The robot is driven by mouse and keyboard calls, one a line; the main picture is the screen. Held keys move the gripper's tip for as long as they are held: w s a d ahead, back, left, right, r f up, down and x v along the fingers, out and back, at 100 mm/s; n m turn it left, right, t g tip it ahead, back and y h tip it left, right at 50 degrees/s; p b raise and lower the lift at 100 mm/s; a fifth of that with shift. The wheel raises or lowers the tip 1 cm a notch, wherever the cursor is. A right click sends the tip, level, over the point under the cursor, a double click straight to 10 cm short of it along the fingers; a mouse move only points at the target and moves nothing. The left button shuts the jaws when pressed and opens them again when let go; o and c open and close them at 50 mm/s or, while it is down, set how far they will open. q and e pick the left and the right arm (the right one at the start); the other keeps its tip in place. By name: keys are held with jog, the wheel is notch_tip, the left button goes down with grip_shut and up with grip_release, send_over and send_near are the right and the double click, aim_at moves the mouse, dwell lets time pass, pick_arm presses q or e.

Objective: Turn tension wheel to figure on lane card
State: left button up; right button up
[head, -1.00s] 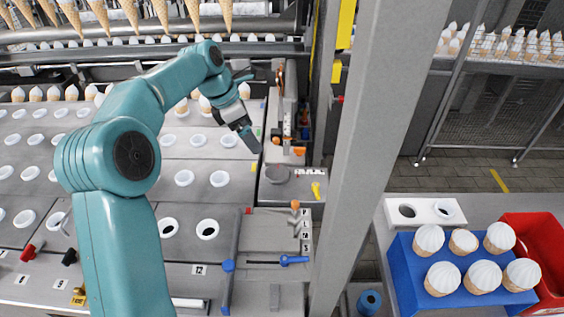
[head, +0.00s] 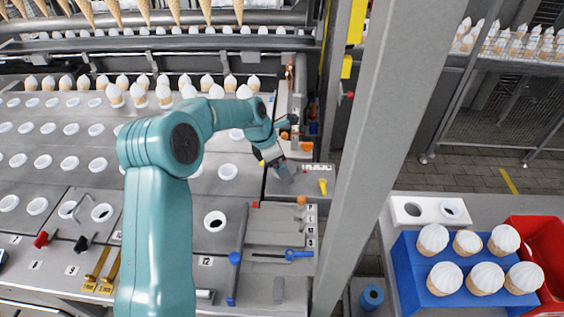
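My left arm reaches in from the lower left. Its gripper (head: 284,173) points down over the grey plate (head: 308,189) at the right end of the lane deck. It covers the spot where the round grey wheel showed earlier, so the wheel is now mostly hidden. I cannot tell whether the fingers touch it or how far they are apart. A white strip with dark marks (head: 318,167) lies just behind the plate. A column of small white cards (head: 310,226) stands in front, and a card reading 12 (head: 205,261) is at the deck's front. My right gripper is not in view.
A blue-handled lever (head: 291,255) lies in front. A grey post (head: 385,140) rises to the right. Beyond it are a blue rack (head: 408,262) of cones and a red crate (head: 527,225).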

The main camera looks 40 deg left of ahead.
pick_arm(q)
jog(key=shift+d+f, duration=0.1)
jog(key=shift+w+d, duration=0.15)
jog(key=shift+d, duration=0.05)
jog(key=shift+a+f, duration=0.1)
jog(key=shift+a, duration=0.05)
jog(key=c, duration=0.9)
jog(key=shift+m, duration=0.3)
